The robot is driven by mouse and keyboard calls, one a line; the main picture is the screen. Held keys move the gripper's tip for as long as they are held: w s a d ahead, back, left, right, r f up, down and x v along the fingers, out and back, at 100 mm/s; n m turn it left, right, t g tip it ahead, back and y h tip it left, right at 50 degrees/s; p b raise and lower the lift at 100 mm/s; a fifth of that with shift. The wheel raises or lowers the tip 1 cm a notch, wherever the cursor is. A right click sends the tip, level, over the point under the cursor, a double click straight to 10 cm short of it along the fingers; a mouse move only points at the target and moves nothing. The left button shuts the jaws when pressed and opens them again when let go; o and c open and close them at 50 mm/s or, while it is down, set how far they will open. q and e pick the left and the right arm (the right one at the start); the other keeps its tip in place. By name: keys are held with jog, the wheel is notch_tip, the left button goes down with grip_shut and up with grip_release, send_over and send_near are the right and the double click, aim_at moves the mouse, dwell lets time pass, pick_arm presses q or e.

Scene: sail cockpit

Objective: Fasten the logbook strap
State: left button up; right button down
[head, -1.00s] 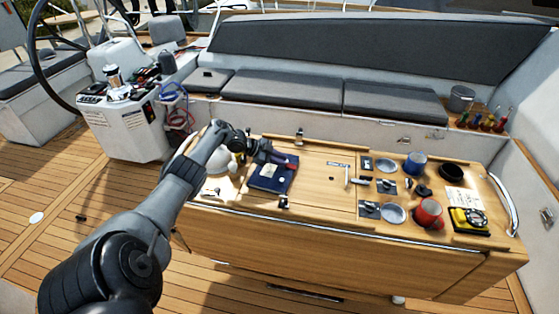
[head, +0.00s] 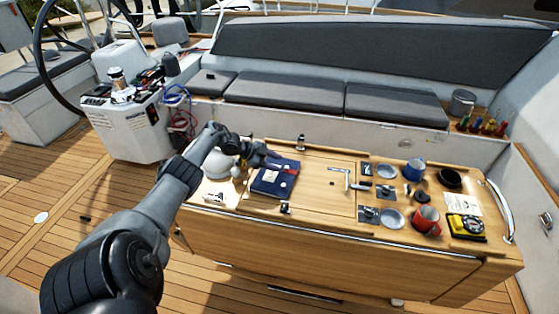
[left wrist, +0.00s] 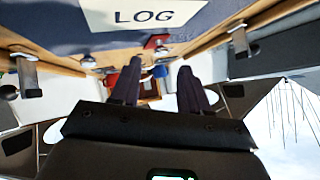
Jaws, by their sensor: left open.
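The dark blue logbook (head: 272,184) lies flat on the left part of the wooden cockpit table. A pale LOG label on it (left wrist: 145,14) fills the top of the left wrist view. A small red piece shows at the book's edge (left wrist: 157,41); I cannot tell whether it belongs to the strap. The strap's path and its fastening are not clear. My left gripper (head: 264,158) is at the book's far left corner, open, its two dark fingers apart (left wrist: 158,88) with nothing visibly held between them. My right gripper is out of view.
The table (head: 315,200) holds a blue mug (head: 414,169), a red mug (head: 426,219), a black bowl (head: 449,178) and a yellow-black device (head: 466,227) on the right. A white rounded object (head: 217,168) sits left of the book. Bare wood lies right of the book.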

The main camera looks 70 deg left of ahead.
pick_arm(q)
jog(key=p+v, duration=0.2)
jog(key=v, duration=0.1)
jog(key=shift+r, duration=0.2)
jog(key=shift+s+a+r, duration=0.1)
jog(key=shift+s, duration=0.25)
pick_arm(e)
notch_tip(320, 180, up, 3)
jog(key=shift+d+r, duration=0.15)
pick_arm(q)
jog(key=shift+s, duration=0.1)
